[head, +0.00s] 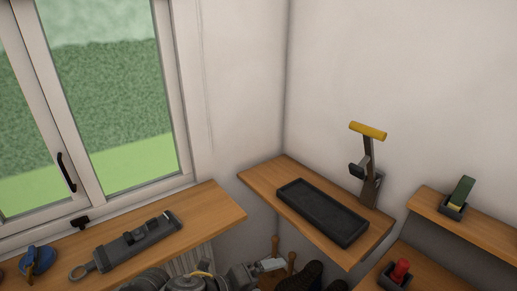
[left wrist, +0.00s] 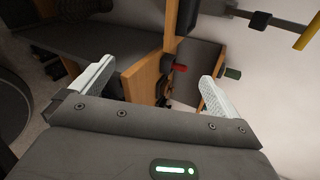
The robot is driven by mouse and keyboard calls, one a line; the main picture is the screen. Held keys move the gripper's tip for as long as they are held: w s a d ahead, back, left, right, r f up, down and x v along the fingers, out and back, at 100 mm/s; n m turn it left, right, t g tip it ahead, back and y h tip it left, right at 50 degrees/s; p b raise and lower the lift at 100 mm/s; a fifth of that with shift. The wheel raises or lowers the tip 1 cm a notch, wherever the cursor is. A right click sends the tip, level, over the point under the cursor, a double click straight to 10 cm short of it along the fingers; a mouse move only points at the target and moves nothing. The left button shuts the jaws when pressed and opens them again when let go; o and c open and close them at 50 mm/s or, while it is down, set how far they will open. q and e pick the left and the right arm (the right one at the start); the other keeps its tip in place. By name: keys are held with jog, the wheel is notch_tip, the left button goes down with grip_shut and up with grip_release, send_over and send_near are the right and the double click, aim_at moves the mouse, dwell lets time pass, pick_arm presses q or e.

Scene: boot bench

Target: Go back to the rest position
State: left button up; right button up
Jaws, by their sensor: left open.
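My left gripper (head: 270,264) shows at the bottom of the head view, below the corner shelf and partly cut by the arm links. In the left wrist view its two pale fingers (left wrist: 157,74) stand wide apart with nothing between them. The gap faces wooden shelving with a small red item (left wrist: 180,68) farther off. My right gripper is not in either view.
A corner shelf (head: 257,178) holds a black tray (head: 322,212) and an upright yellow-handled tool (head: 368,131). At right are a green-topped block (head: 462,190) and a red item (head: 400,270). A grey device (head: 137,243) lies on the windowsill. Dark boots (head: 302,278) stand below.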

pick_arm(q)
jog(key=s+a+f+n+t+y, duration=0.25)
jog(key=a+f+n+y, duration=0.4)
jog(key=a+n, duration=0.8)
jog(key=s+a+f+n+g+y, duration=0.25)
jog(key=s+a+f+n, duration=0.35)
jog(key=s, duration=0.3)
jog(key=s+a+f+n+g+y, duration=0.2)
jog(key=s+a+f+n+g, duration=0.25)
jog(key=s+n, duration=0.4)
jog(key=s+f+b+x, duration=0.1)
jog(key=s+x, duration=0.2)
jog(key=x, duration=1)
jog(key=s+x, duration=0.2)
jog(key=x, duration=1)
jog(key=s+a+f+g+b, duration=0.1)
jog(key=s+a+f, duration=0.2)
jog(key=s+f, duration=1.4)
jog(key=shift+s+f, duration=0.4)
jog(key=shift+f, duration=0.2)
